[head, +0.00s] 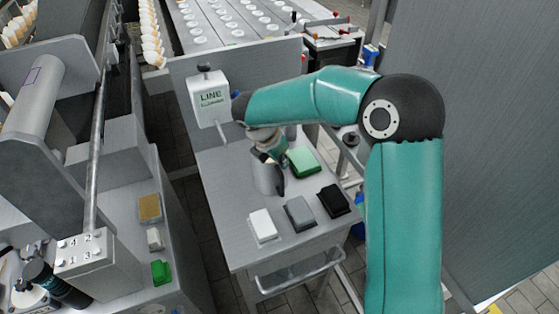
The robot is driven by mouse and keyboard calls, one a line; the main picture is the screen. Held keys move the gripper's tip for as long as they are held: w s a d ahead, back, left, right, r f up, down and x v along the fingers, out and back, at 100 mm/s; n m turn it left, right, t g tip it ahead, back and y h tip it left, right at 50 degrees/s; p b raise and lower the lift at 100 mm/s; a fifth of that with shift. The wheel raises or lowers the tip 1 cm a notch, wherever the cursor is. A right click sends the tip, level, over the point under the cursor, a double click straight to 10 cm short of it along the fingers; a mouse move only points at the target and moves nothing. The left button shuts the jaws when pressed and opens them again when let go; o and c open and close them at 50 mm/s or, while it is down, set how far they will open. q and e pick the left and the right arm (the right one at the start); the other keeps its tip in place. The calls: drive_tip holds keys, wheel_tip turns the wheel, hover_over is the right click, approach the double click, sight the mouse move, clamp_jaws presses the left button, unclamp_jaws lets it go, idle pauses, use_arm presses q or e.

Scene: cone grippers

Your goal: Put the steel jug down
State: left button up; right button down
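The steel jug (267,182), a small grey vessel, is over the left middle of the grey cart top (225,185). It looks roughly upright. I cannot tell whether its base touches the cart. My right gripper (273,156) is at the jug's upper part and overlaps its rim in the head view. Its fingers are small and partly hidden, so I cannot see whether they are closed on the jug. My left gripper is not in view.
A green block (303,162) lies just right of the jug. White (262,225), grey (299,213) and black (333,201) blocks lie along the cart's front. A white LINE CLEANER container (208,98) is at the back left. Bare cart top lies left of the jug.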

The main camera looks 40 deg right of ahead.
drive_tip(key=c, duration=1.6)
unclamp_jaws()
drive_tip(key=shift+f, duration=0.1)
drive_tip(key=shift+o, duration=1.4)
